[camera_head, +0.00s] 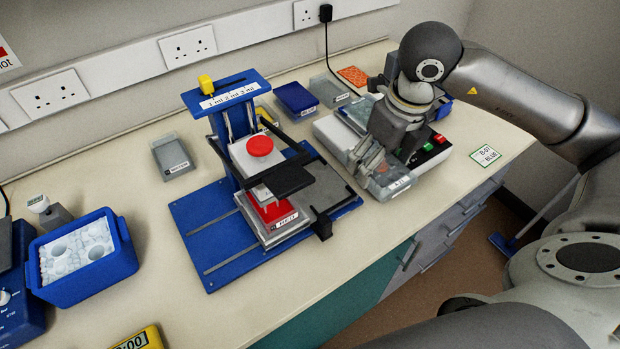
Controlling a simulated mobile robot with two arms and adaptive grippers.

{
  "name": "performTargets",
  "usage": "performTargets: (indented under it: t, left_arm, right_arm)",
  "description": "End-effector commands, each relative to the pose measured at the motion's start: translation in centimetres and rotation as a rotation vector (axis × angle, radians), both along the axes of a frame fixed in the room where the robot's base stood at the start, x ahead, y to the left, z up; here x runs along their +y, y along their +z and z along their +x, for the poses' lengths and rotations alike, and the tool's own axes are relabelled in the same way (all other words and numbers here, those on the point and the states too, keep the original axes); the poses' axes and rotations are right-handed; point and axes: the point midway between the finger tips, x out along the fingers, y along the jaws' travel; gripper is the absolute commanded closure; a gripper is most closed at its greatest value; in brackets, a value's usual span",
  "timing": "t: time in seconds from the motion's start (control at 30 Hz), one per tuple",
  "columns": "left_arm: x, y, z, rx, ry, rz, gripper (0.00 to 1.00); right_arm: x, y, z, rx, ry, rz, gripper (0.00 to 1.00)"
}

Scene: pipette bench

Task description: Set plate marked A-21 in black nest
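My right gripper (368,163) reaches down from the right over the white instrument. Its fingers appear shut on the near left part of a grey translucent plate (388,183) with a small white label, too small to read surely. The plate is at the front left of the instrument; I cannot tell whether it rests there or is held just above. A dark grey flat place (338,190), possibly the black nest, lies on the blue stand's base, left of the plate. A red plate (272,212) with a label sits beside it under the stand's head. My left gripper is not in view.
The blue stand (212,235) has a red-topped head and black arms. The white instrument (333,133) has coloured buttons. Grey (172,156) and blue (295,100) boxes stand behind. A blue ice tub (85,280) is at left.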

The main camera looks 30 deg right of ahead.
Motion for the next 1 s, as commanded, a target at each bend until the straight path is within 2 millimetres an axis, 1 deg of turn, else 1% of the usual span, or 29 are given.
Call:
performTargets:
  t: [0.03,0.1,0.2,0.33,0.4,0.5,0.6,0.87,1.0]
  left_arm:
    - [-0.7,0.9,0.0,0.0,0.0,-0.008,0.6]
    - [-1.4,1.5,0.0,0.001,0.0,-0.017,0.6]
    - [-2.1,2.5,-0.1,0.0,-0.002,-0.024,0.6]
    - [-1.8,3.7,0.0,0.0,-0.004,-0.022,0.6]
    - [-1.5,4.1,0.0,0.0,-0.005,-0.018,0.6]
    - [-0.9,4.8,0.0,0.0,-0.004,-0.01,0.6]
    - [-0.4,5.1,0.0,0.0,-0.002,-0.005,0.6]
    - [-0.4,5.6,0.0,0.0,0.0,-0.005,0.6]
    - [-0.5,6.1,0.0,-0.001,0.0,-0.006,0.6]
  right_arm:
    - [0.8,0.0,0.8,0.003,0.004,0.005,0.48]
    - [1.6,-0.6,2.0,0.004,0.004,0.006,0.48]
    - [2.7,-1.5,3.9,0.003,0.003,0.005,0.48]
    - [4.3,-2.8,6.4,0.003,0.004,0.004,0.48]
    - [4.8,-4.6,7.2,0.006,0.002,0.003,0.48]
    - [5.5,-6.3,8.5,0.005,0.0,0.002,0.48]
    - [6.0,-7.6,9.3,0.002,0.0,0.001,0.48]
    - [6.6,-9.3,10.3,0.003,0.001,-0.001,0.48]
    - [6.5,-11.5,10.1,0.005,0.0,0.0,0.48]
